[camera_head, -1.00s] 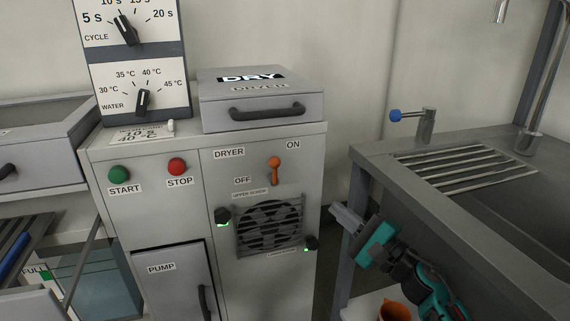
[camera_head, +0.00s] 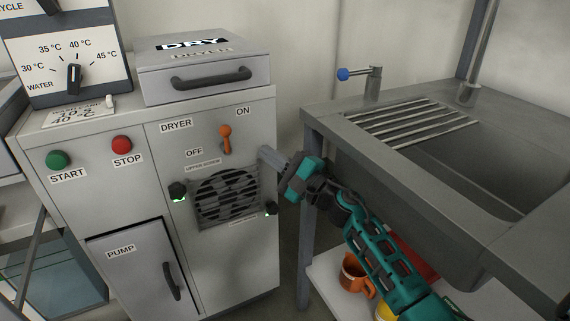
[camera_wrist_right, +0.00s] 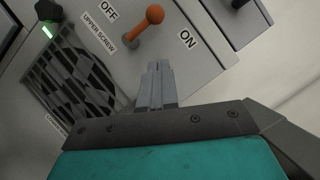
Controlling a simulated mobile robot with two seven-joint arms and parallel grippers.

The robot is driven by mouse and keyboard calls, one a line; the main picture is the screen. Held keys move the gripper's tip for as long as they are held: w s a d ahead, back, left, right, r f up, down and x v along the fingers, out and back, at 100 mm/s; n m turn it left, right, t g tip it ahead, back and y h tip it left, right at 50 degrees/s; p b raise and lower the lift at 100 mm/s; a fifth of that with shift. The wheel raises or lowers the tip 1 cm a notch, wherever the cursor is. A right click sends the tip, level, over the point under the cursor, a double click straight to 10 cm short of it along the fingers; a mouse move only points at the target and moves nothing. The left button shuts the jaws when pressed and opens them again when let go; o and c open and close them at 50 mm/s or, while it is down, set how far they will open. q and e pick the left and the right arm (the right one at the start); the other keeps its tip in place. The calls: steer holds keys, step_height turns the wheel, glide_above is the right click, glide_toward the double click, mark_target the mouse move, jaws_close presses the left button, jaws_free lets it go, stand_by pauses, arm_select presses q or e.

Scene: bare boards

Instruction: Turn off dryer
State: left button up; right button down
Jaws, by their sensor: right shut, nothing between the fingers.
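The dryer switch is an orange lever (camera_head: 226,138) on the grey panel, right of the DRYER label, with ON printed above right and OFF below left. Its ball end points up. The lever also shows at the top of the right wrist view (camera_wrist_right: 147,22). My right gripper (camera_head: 267,156) is shut and empty, its fingertips just right of and slightly below the lever, apart from it. In the right wrist view the closed fingertips (camera_wrist_right: 158,72) point toward the panel near the ON label. My left gripper is not in view.
A fan grille (camera_head: 228,195) with black knobs (camera_head: 178,191) beside it sits below the switch. The dryer drawer (camera_head: 205,75) is above. Green START (camera_head: 57,159) and red STOP (camera_head: 121,145) buttons are left. A metal sink table (camera_head: 330,120) stands close on the right, beside my forearm.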

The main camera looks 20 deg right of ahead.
mark_target(225, 138)
arm_select(q)
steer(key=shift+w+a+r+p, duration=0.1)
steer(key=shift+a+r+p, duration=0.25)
steer(key=shift+p, duration=0.3)
arm_select(e)
steer(key=w+a+r, duration=0.2)
steer(key=w+a, duration=0.2)
steer(key=shift+a+r, duration=0.25)
steer(key=shift+a, duration=0.15)
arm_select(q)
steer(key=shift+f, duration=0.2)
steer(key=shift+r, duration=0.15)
arm_select(e)
steer(key=shift+s, duration=0.1)
